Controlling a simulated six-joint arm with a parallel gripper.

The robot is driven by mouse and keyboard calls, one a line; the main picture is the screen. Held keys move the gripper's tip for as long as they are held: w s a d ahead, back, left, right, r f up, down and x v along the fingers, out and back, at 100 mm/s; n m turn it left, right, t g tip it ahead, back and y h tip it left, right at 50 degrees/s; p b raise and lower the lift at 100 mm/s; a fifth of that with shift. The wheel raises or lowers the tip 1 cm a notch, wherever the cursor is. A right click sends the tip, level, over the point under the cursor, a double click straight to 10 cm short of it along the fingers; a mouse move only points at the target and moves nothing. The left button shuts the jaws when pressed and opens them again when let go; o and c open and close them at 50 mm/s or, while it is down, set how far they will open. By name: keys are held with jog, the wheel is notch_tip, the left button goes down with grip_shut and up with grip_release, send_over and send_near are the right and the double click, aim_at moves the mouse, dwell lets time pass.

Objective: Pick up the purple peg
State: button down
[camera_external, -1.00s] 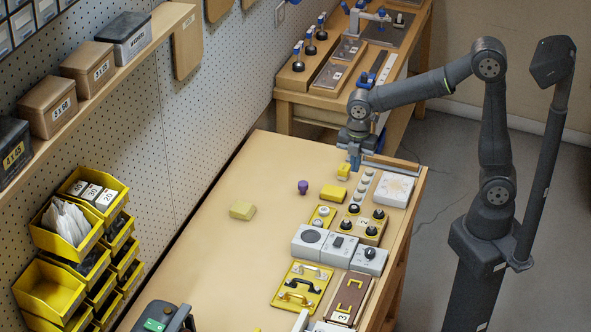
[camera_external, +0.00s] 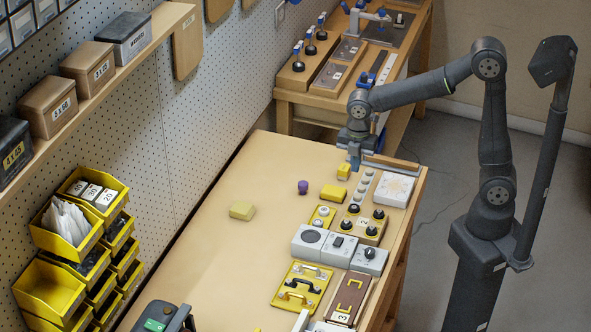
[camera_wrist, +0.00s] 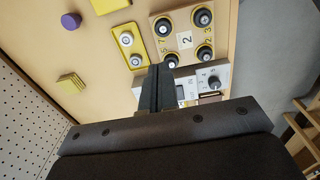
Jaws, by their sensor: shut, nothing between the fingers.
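The purple peg (camera_external: 303,187) stands on the bench top, left of a yellow block (camera_external: 334,193). It also shows at the upper left of the wrist view (camera_wrist: 70,21). My gripper (camera_external: 354,166) is over the far end of the bench, to the right of the peg and apart from it. In the wrist view its two dark fingers (camera_wrist: 158,70) are together with nothing between them. They cover part of the panels behind them.
A pale yellow block (camera_external: 241,210) lies left of the peg. A small yellow block (camera_external: 344,171) is close to my gripper. Knob panels (camera_external: 361,225), a handle board (camera_external: 301,286) and a white plate (camera_external: 394,189) line the right side. The bench's left-middle is clear.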

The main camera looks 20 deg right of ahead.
jog(key=c, duration=1)
grip_release()
jog(key=shift+o, duration=0.2)
jog(key=m+y, duration=0.1)
jog(key=m, duration=1.5)
send_over(303, 183)
jog(key=d, duration=0.1)
jog(key=shift+t, duration=0.3)
jog(key=f, duration=1.2)
jog(key=shift+s+d+f, duration=0.1)
jog(key=shift+s+f, duration=0.25)
jog(key=shift+f, duration=0.05)
jog(key=shift+w+a+f, duration=0.1)
jog(key=shift+a+f, duration=0.1)
jog(key=shift+f, duration=0.7)
jog(key=shift+w+a+f, duration=0.1)
jog(key=shift+a+f, duration=0.15)
jog(key=shift+f, duration=0.65)
jog(key=shift+w+a+f, duration=0.1)
jog(key=shift+a+f, duration=0.1)
jog(key=shift+f, duration=0.7)
